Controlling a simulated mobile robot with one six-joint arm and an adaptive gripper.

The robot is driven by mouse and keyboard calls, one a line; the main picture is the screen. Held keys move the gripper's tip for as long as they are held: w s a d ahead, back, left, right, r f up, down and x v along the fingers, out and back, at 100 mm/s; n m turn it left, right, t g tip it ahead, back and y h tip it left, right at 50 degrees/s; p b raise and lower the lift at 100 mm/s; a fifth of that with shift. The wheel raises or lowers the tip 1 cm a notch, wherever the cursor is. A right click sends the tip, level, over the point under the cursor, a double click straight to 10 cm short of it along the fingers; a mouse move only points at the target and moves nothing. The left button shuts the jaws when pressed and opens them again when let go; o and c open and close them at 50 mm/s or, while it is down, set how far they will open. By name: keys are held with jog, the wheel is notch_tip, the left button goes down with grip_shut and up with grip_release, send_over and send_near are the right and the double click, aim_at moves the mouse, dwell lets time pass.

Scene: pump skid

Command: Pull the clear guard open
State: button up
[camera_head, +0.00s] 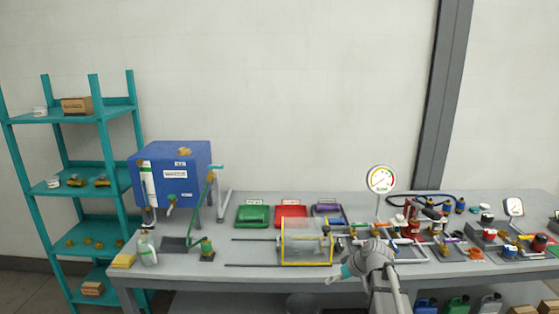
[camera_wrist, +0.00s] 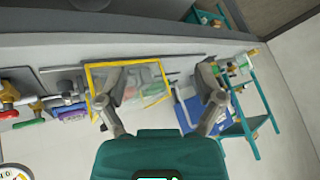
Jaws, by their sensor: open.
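The clear guard (camera_head: 305,261) is a see-through box with a yellow frame on the bench, around the middle of the head view. Thin dark rails run left from it. In the wrist view the guard's yellow frame (camera_wrist: 130,62) lies beyond my fingers, and one finger covers part of it. My gripper (camera_head: 333,279) is in front of the guard's right part in the head view. In the wrist view its fingers (camera_wrist: 160,78) are wide apart with nothing held between them. Whether a finger touches the guard cannot be told.
Green (camera_head: 253,215), red (camera_head: 291,215) and purple-filled bins stand behind the guard. A blue tank (camera_head: 175,175) stands left. A round gauge (camera_head: 381,180), valves and pipes crowd the right. The bench left of the guard, along the rails, looks clear.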

jog(key=s+f+m+g+h, duration=0.1)
jog(key=s+m+g+h, duration=0.1)
jog(key=s, duration=0.7)
jog(key=s+a+f+m+g+h, duration=0.1)
jog(key=s+f+m+h, duration=0.1)
jog(key=s, duration=0.8)
jog(key=shift+a+f+m+g+h, duration=0.2)
jog(key=shift+f+m+g+h, duration=0.15)
jog(key=shift+m+h, duration=0.6)
jog(key=shift+w, duration=0.1)
